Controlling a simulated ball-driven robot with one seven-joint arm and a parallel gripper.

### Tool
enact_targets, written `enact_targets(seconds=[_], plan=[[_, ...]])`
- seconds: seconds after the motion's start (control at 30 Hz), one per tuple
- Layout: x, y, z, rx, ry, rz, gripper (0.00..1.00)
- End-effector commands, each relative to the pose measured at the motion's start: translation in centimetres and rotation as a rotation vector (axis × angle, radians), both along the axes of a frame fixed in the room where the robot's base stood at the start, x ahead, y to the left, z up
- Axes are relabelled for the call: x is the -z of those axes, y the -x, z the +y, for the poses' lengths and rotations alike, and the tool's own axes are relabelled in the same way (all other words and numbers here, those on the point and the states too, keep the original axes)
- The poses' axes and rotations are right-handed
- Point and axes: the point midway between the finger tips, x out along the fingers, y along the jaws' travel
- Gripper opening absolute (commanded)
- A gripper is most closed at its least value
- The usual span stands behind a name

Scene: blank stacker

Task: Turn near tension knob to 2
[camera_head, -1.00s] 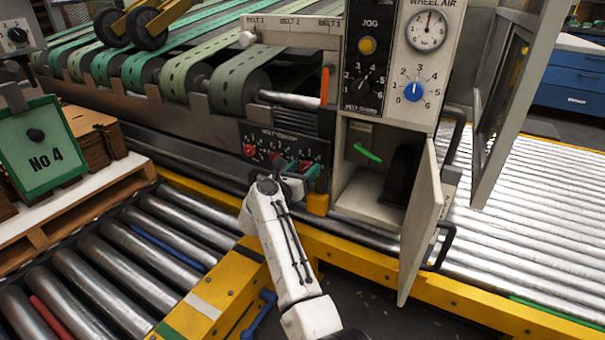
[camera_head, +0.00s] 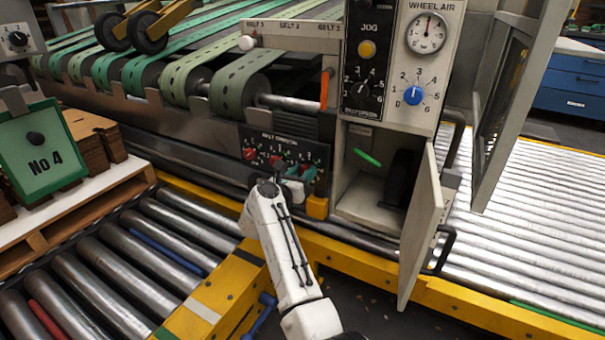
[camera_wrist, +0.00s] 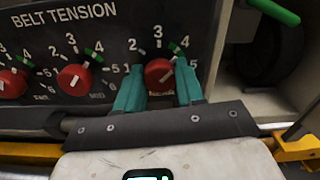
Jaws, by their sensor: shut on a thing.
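The belt tension panel (camera_head: 285,148) is a dark plate below the belts, with three red knobs in a row. In the wrist view the rightmost red knob (camera_wrist: 158,74) sits between the teal fingers of my gripper (camera_wrist: 159,68), which is shut on its sides. A pale line on this knob slants to the upper right; I cannot tell exactly which number it meets. The 2, 3 and 4 of its dial show above it, with a green mark near the 4. In the head view my gripper (camera_head: 291,180) partly hides this knob.
The middle red knob (camera_wrist: 75,79) and the left red knob (camera_wrist: 12,83) stand to the left. An open cabinet door (camera_head: 423,225) stands right of my arm. A yellow rail (camera_head: 350,262) runs below, and a blue knob (camera_head: 412,95) is higher up.

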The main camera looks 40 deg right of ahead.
Motion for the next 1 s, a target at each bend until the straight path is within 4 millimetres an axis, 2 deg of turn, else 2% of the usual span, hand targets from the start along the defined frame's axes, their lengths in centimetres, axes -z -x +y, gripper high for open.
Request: enact_targets(seconds=[0.37, 1.0], plan=[[-0.28, -0.07, 0.08, -0.001, 0.037, 0.107, 0.07], [-0.14, -0.19, 0.16, -0.003, 0.233, 0.649, 0.07]])
